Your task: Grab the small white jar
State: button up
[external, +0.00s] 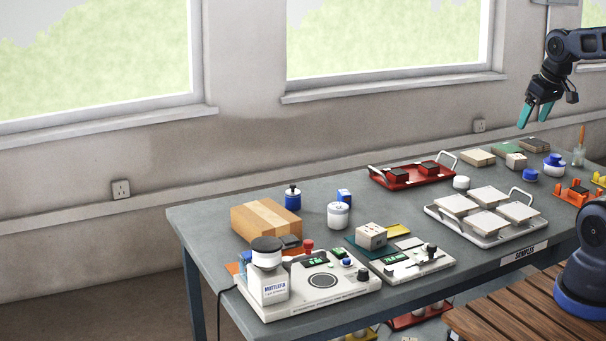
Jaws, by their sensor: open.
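In the external view, a small plain white cylinder (461,184), which looks like a small jar, stands on the grey table between the red tray and the white tray. A larger white jar (338,216) with a dark mark on its side stands further left, near the table's middle. I cannot tell for certain which one is the jar named. My gripper (534,116) has teal fingers, points down and is open and empty. It is high above the back right of the table, up and to the right of both, touching nothing.
A red tray (407,183) with dark blocks lies behind the small cylinder. A white tray (488,237) with several pale tiles lies in front of it, with a raised handle. White instruments (330,294) and a cardboard box (266,218) fill the left. Blue-lidded containers (553,166) stand at the right.

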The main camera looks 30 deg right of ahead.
jog(key=w+a+n+g, duration=0.1)
jog(key=w+a+n, duration=0.45)
jog(key=w, duration=0.75)
jog(key=n+g, duration=0.3)
jog(key=n, duration=0.8)
send_over(338, 206)
jog(key=f, duration=2.3)
jog(key=shift+d, duration=0.25)
jog(key=shift+a+f, duration=0.15)
jog(key=shift+f, duration=2.6)
jog(key=shift+a+f, duration=0.1)
jog(key=shift+f, duration=2.65)
jog(key=shift+c, duration=0.2)
jog(key=c, duration=1.1)
